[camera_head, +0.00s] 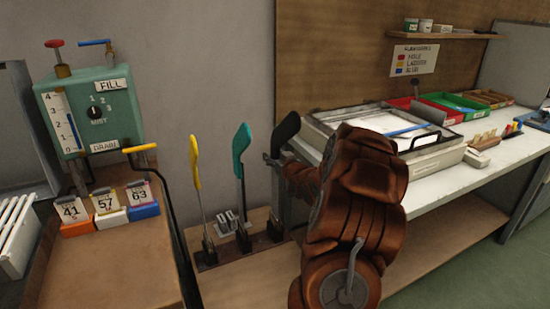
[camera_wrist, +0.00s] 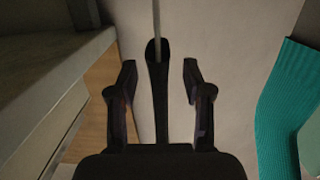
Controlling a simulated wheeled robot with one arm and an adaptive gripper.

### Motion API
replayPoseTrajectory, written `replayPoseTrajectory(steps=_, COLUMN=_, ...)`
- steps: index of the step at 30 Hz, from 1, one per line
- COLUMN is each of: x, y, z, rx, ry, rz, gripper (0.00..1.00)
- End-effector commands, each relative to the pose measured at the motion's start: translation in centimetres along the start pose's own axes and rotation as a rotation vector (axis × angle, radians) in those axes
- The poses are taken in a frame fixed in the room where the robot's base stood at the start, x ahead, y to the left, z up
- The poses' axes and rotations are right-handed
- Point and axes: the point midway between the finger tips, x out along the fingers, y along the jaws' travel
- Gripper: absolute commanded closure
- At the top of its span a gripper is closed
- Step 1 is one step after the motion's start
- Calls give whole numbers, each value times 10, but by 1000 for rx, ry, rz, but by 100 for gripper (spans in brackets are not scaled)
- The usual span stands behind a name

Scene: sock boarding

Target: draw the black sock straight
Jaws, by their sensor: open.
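The black sock (camera_head: 286,128) is on the upright form at the right end of the row of sock forms, its foot tilted up to the right. My gripper (camera_head: 272,158) is at the lower part of this sock, partly hidden by my arm. In the wrist view my gripper (camera_wrist: 159,67) is open, with one finger on each side of a dark narrow shape, seemingly the black sock (camera_wrist: 157,52). A pale thin rod runs up from it. I cannot tell whether the fingers touch the sock.
The teal sock (camera_head: 240,150) stands close left, also at right in the wrist view (camera_wrist: 283,110). The yellow sock (camera_head: 195,162) is further left. The worktable (camera_head: 455,178) with its tray (camera_head: 325,120) is close right. A green dye tank (camera_head: 95,110) stands far left.

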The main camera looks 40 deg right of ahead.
Motion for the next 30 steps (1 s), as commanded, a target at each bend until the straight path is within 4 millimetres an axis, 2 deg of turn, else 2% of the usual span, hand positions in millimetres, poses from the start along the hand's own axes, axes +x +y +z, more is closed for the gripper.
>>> replayPoseTrajectory(steps=12, x=-3, y=0, z=0, rx=0, ry=1, rz=1, gripper=50)
replayPoseTrajectory(steps=30, x=-50, y=1, z=6, rx=0, ry=0, rz=2, gripper=50)
